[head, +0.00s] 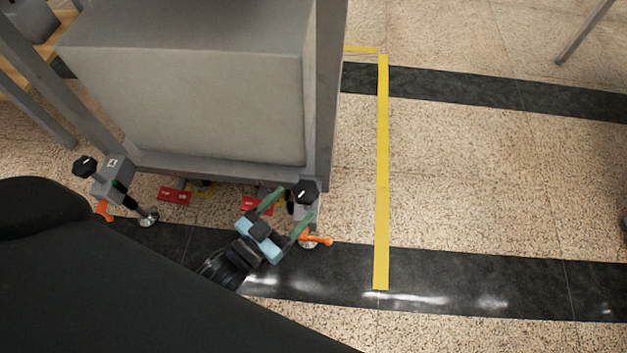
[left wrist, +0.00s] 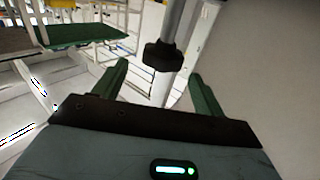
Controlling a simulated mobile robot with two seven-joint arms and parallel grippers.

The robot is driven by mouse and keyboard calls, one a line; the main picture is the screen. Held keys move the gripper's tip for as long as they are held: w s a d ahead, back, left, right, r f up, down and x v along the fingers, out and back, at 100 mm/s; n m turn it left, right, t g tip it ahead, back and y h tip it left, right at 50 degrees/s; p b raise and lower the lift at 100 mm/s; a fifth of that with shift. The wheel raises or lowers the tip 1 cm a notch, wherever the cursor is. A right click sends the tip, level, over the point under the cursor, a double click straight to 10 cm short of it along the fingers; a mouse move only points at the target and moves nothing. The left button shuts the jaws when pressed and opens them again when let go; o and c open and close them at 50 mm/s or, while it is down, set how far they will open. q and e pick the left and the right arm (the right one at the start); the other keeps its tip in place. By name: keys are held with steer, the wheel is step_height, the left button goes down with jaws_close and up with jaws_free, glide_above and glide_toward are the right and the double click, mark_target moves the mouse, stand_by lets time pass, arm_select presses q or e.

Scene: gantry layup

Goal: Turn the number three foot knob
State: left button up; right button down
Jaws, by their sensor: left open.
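A black foot knob (head: 305,190) with a white mark sits at the right front corner of the grey frame. My left gripper (head: 294,205) is open, with its two green fingers on either side of the space just below this knob. In the left wrist view a black knob (left wrist: 163,55) hangs on a grey rod, roughly between the open fingertips and apparently beyond them; I see no contact. A second black knob (head: 85,166) is on the left front foot. I cannot read which foot is number three. My right gripper is not in view.
A large grey block (head: 190,95) stands in the frame. Orange levers (head: 316,239) stick out at the feet, and red tags (head: 174,195) hang below the lower rail. Yellow tape (head: 382,180) marks the floor; the floor to the right is clear.

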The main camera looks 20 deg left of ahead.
mark_target(311, 184)
arm_select(q)
steer(key=x, duration=0.2)
steer(key=b+x, duration=0.1)
steer(key=x, duration=0.1)
steer(key=b+x, duration=0.1)
steer(key=x, duration=0.1)
steer(key=shift+w+f, duration=0.25)
steer(key=shift+w, duration=0.15)
steer(key=shift+w+d+b, duration=0.1)
steer(key=shift+w+b, duration=0.2)
steer(key=shift+w, duration=0.15)
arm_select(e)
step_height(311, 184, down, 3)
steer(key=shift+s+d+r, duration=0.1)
arm_select(q)
steer(key=shift+c, duration=1)
steer(key=c, duration=0.8)
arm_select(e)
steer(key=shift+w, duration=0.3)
